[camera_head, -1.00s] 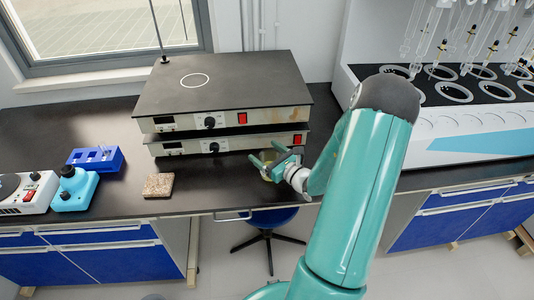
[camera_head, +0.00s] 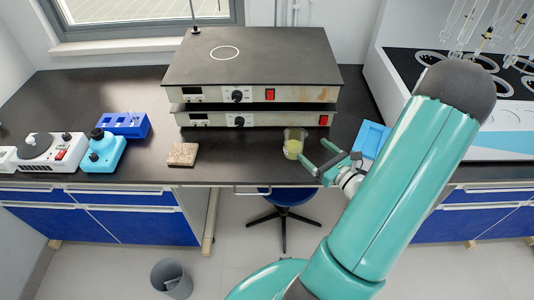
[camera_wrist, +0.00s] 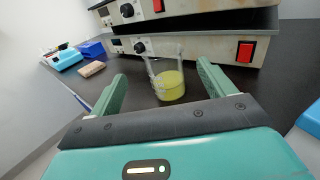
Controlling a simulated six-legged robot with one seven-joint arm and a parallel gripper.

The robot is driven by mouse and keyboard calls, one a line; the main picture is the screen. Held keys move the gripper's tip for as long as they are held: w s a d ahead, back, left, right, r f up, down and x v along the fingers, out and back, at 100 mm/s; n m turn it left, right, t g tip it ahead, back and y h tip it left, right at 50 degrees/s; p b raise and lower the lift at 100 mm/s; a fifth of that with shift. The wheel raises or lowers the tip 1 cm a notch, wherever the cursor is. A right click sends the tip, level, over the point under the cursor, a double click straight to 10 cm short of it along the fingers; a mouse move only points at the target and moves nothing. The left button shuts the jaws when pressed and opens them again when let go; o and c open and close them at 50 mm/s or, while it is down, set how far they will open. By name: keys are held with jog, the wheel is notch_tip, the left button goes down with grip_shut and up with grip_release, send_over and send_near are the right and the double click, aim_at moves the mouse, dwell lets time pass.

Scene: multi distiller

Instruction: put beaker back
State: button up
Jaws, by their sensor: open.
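A clear glass beaker (camera_head: 294,144) with yellow-green liquid stands upright on the black bench, in front of the right part of the stacked hotplates. My gripper (camera_head: 318,157) is just to the right of the beaker and in front of it, its fingers open and apart from the glass. In the wrist view the beaker (camera_wrist: 167,82) stands ahead of the gap between the two green fingers (camera_wrist: 160,90), and nothing is held.
Two stacked hotplates (camera_head: 250,60) stand behind the beaker. A brown speckled block (camera_head: 183,154), a blue rack (camera_head: 124,124) and small stirrers (camera_head: 104,151) are to the left. A blue object (camera_head: 372,139) lies right of my gripper. Bench between block and beaker is clear.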

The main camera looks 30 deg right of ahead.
jog(key=w+a+r+n+g+y, duration=0.1)
jog(key=a+r+n+g+y, duration=0.25)
jog(key=a+n, duration=0.35)
jog(key=a+r+n+g+y, duration=0.3)
jog(key=a+n+g, duration=0.2)
jog(key=a, duration=0.4)
jog(key=w+a+r+n+g+y, duration=0.1)
jog(key=a+r+n+g+y, duration=0.25)
jog(key=a+n, duration=0.35)
jog(key=s+a+r+n+h, duration=0.7)
jog(key=r+n+h, duration=0.4)
jog(key=n, duration=0.5)
jog(key=shift+s+a+r, duration=0.15)
jog(key=shift+s+a, duration=0.05)
jog(key=shift+s, duration=0.25)
